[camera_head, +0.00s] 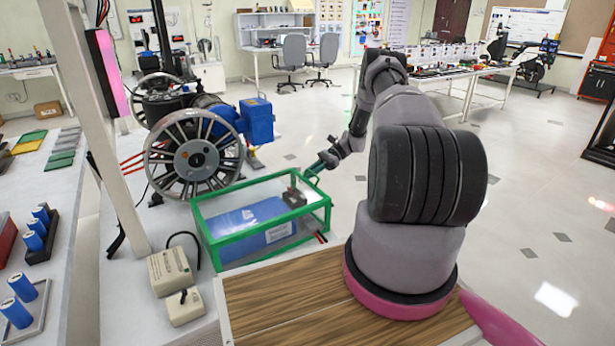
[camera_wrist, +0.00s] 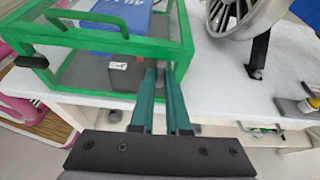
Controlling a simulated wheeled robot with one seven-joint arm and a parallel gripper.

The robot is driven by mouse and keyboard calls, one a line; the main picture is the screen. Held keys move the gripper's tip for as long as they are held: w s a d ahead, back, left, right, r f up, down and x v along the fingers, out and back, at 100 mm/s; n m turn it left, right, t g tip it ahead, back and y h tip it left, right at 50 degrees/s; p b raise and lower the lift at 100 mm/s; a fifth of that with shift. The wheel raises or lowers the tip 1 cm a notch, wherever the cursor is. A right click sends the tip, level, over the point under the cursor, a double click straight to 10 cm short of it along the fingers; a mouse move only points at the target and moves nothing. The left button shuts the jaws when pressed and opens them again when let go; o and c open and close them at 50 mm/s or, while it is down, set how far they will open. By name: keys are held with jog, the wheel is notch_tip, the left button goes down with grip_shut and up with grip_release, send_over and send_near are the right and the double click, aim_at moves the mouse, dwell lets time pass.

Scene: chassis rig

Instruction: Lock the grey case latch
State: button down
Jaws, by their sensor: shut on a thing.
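The case is a clear box with a green frame (camera_head: 228,267), holding a blue battery pack (camera_head: 250,226). Its frame also shows in the wrist view (camera_wrist: 100,37). A dark grey block with a white label (camera_wrist: 122,75) sits at the end of the case, left of my fingers. My gripper (camera_wrist: 158,74) has dark green fingers, nearly together at the case's edge. In the head view my gripper (camera_head: 315,166) is at the case's far right corner. The fingers are shut on a small part there, apparently the grey latch; they hide most of it, so its position is unclear.
A beige box (camera_head: 172,270) and a smaller switch box (camera_head: 185,307) stand left of the case. A large spoked wheel (camera_head: 195,155) stands behind it; it also shows in the wrist view (camera_wrist: 236,20). The white bench (camera_wrist: 220,75) is clear between case and wheel.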

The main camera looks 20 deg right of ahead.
jog(key=shift+w+m, duration=0.1)
jog(key=shift+m, duration=0.3)
jog(key=c, duration=0.9)
grip_release()
jog(key=v, duration=1)
jog(key=shift+w+d+r, duration=0.15)
jog(key=shift+w+d, duration=0.1)
jog(key=shift+d, duration=0.1)
